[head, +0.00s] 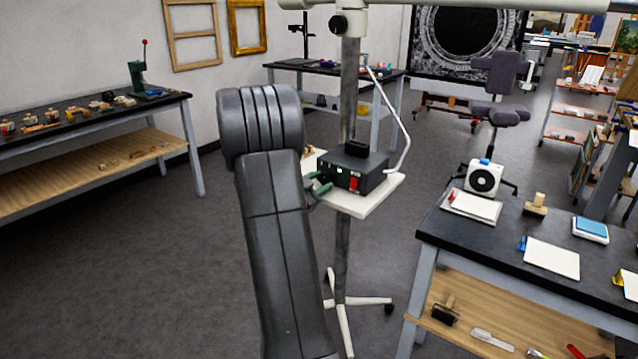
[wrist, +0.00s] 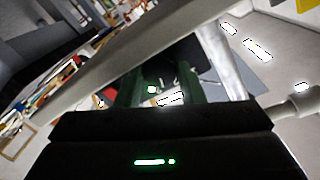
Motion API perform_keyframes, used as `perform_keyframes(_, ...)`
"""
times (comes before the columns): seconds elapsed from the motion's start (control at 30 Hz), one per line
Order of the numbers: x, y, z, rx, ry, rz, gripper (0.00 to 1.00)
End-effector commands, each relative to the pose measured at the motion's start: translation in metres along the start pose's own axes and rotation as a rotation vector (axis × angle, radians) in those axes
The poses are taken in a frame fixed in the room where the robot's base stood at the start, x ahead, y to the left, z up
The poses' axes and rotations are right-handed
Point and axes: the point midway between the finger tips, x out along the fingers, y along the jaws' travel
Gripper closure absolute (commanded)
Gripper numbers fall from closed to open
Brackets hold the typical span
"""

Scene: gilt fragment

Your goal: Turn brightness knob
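A black box (head: 350,165) with a red part (head: 355,184) on its front stands on a small white tray (head: 375,198) fixed to a grey pole. I cannot make out a brightness knob; the front's left end is partly hidden by my gripper. My gripper (head: 322,183), with green fingers, is at the left front of the box. Whether it touches the box cannot be told. In the wrist view my gripper (wrist: 158,85) shows its two green fingers apart, with a dark, unclear shape beyond and between them.
A white cable lamp arm (head: 392,110) rises from the tray's right side. A dark-topped workbench (head: 500,225) with papers and tools stands at the right. Another bench (head: 80,125) is at the left. Wheeled stand legs (head: 350,303) spread below the tray. Grey floor is open at the left.

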Motion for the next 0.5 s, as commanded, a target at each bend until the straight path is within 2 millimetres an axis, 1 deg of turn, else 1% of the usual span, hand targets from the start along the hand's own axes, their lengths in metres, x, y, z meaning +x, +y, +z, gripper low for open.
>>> perform_keyframes(0.03, 0.0, 0.0, 0.0, 0.0, 0.0, 0.0, 0.55)
perform_keyframes(0.1, 0.0, 0.0, 0.0, -0.001, 0.0, 0.0, 0.45)
perform_keyframes(0.37, -0.001, 0.0, 0.0, -0.001, 0.0, 0.0, 0.45)
perform_keyframes(0.5, -0.01, -0.001, 0.0, -0.001, 0.0, -0.002, 0.45)
